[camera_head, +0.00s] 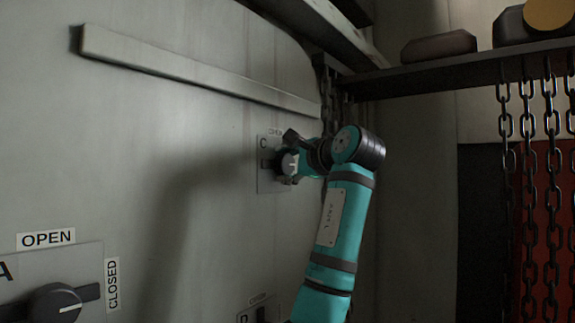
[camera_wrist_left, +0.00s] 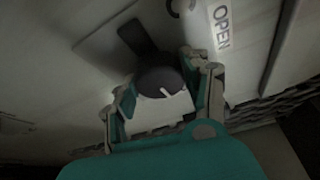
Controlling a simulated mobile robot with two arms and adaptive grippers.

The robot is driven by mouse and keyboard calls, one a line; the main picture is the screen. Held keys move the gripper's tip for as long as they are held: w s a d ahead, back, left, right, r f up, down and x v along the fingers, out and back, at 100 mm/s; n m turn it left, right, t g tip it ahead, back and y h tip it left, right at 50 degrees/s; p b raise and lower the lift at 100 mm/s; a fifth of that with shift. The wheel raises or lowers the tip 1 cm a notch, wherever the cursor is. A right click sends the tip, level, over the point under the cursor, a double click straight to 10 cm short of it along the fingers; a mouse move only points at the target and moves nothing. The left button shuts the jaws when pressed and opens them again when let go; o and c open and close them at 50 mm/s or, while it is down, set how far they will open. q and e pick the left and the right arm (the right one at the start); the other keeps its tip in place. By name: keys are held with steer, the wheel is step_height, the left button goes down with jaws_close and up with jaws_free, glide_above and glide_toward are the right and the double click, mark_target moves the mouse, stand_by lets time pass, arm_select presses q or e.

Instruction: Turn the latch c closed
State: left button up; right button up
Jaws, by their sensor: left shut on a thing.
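Latch C is a dark round knob on a grey plate (camera_head: 265,183) on the wall, near the middle of the head view. A "C" and a small label mark the plate. My left gripper (camera_head: 291,163) is at this knob, and its arm hides part of the plate's right side. In the left wrist view the dark knob (camera_wrist_left: 158,79) sits between the two fingers of my left gripper (camera_wrist_left: 161,88), which is shut on it. A dark bar (camera_wrist_left: 137,37) extends from behind the knob. The OPEN label (camera_wrist_left: 222,27) is to the right. My right gripper is not in view.
Latch A (camera_head: 56,302), with OPEN (camera_head: 46,239) and CLOSED (camera_head: 112,284) labels, is at lower left. Another latch plate (camera_head: 258,309) is partly visible at the bottom. A long rail (camera_head: 190,72) crosses the wall above. Chains (camera_head: 530,180) hang from a shelf (camera_head: 455,70) at right.

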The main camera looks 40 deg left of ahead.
arm_select(q)
steer(key=o, duration=1.2)
steer(key=shift+c, duration=0.2)
steer(key=v, duration=1.2)
